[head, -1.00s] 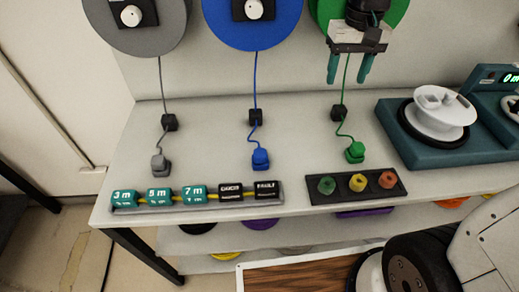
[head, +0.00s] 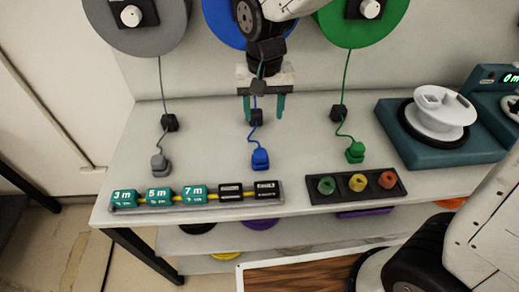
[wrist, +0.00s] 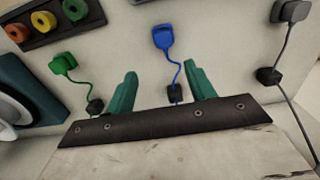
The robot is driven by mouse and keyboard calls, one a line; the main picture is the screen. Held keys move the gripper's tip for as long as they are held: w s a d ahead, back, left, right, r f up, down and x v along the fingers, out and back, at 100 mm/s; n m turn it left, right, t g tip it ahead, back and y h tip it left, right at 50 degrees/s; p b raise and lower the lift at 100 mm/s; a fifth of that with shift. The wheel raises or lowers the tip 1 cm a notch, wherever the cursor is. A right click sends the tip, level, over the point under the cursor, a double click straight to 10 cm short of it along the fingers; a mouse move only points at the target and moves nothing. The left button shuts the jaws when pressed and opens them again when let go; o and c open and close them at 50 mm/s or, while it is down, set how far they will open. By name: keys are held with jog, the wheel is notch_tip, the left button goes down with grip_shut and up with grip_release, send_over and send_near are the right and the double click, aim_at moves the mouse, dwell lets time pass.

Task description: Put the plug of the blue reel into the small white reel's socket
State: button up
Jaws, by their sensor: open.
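The blue reel (head: 222,22) is mounted on the back panel, partly hidden behind my arm. Its blue cord runs down through a black block (head: 256,118) to the blue plug (head: 260,159), which lies on the table. The blue plug also shows in the wrist view (wrist: 163,38), beyond my fingertips. My gripper (head: 264,116) is open and empty, its two teal fingers either side of the blue cord near the black block in the picture. The small white reel (head: 440,112) sits on a teal machine at the right, with a dark socket-like opening on top.
A grey plug (head: 159,163) and a green plug (head: 355,152) lie to either side. In front are a strip of labelled blocks (head: 195,195) and a black tray (head: 315,192) with coloured knobs. Bare table lies between the plugs.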

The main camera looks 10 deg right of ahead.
aim_at(260, 152)
jog(key=f, duration=1.4)
jog(key=shift+a+f, duration=0.15)
jog(key=shift+a, duration=0.25)
jog(key=c, duration=0.8)
jog(key=shift+c, duration=0.2)
notch_tip(260, 152, up, 23)
dwell(1.1)
